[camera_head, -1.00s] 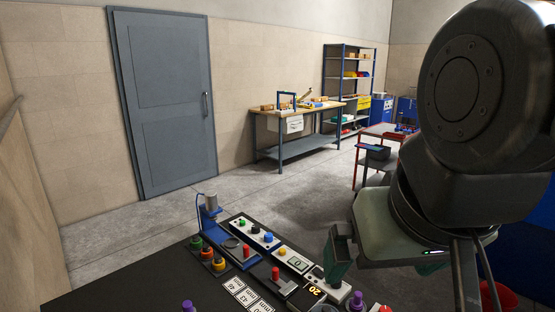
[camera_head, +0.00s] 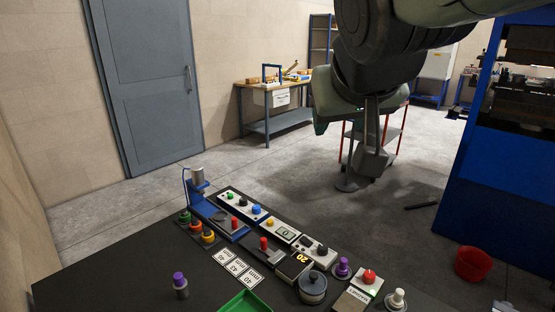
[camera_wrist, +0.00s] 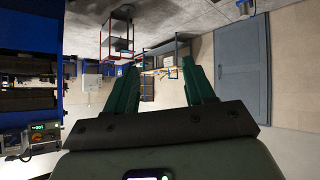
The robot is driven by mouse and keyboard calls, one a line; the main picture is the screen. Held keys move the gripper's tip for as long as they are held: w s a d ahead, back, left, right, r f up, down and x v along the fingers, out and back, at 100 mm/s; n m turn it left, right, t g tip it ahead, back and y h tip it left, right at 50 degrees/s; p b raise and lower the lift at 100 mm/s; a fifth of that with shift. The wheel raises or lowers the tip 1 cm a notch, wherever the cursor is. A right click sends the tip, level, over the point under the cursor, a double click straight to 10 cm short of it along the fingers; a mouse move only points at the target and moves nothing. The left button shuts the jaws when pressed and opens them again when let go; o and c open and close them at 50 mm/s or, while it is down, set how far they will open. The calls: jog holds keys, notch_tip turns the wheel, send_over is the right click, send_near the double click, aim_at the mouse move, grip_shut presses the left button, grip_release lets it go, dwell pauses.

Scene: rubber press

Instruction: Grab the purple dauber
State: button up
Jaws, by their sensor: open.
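Two purple-topped pieces stand upright on the dark table, and I cannot tell for sure which is the dauber. One purple-topped piece (camera_head: 180,284) is at the front left, alone, with a grey lower body. The other purple-topped piece (camera_head: 343,268) has a wider round base and stands right of the black-lidded pot. My gripper shows in the wrist view (camera_wrist: 160,66) with two green fingers apart and nothing between them. In the head view it is raised beyond the table, mostly hidden by my arm, well away from both pieces. The wrist view shows neither piece.
On the table (camera_head: 95,287) are a row of button panels (camera_head: 245,207), a black-lidded pot (camera_head: 312,288), a green tray (camera_head: 245,303), number cards (camera_head: 238,267), a red button box (camera_head: 369,277) and a white-topped piece (camera_head: 397,298). A red bucket (camera_head: 473,264) stands on the floor. A blue machine (camera_head: 500,170) is at right.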

jog(key=w+d+f+m+g, duration=0.2)
jog(key=w+d+f+m, duration=0.25)
jog(key=w+f, duration=0.6)
jog(key=m+t+y, duration=0.3)
jog(key=m, duration=2.1)
send_near(345, 261)
jog(key=a, duration=0.3)
jog(key=shift+s+a, duration=0.15)
jog(key=shift+s+f+m+t, duration=0.15)
jog(key=shift+m+t, duration=0.1)
jog(key=shift+m, duration=0.4)
jog(key=shift+w+f+m+t, duration=0.15)
jog(key=shift+m+t, duration=0.1)
jog(key=shift+m, duration=0.35)
jog(key=m, duration=0.1)
jog(key=m+t+h, duration=0.1)
jog(key=m, duration=0.1)
jog(key=d+m, duration=0.1)
jog(key=m, duration=0.1)
jog(key=shift+s+d+f+h, duration=0.1)
jog(key=shift+s+f+h, duration=0.2)
jog(key=shift+s+h, duration=0.1)
jog(key=shift+w+f+m+t, duration=0.1)
jog(key=shift+w+m+t, duration=0.2)
jog(key=shift+m, duration=0.1)
jog(key=x, duration=0.5)
jog(key=shift+d, duration=0.15)
jog(key=x, duration=0.5)
jog(key=shift+d+f, duration=0.15)
jog(key=shift+f, duration=0.3)
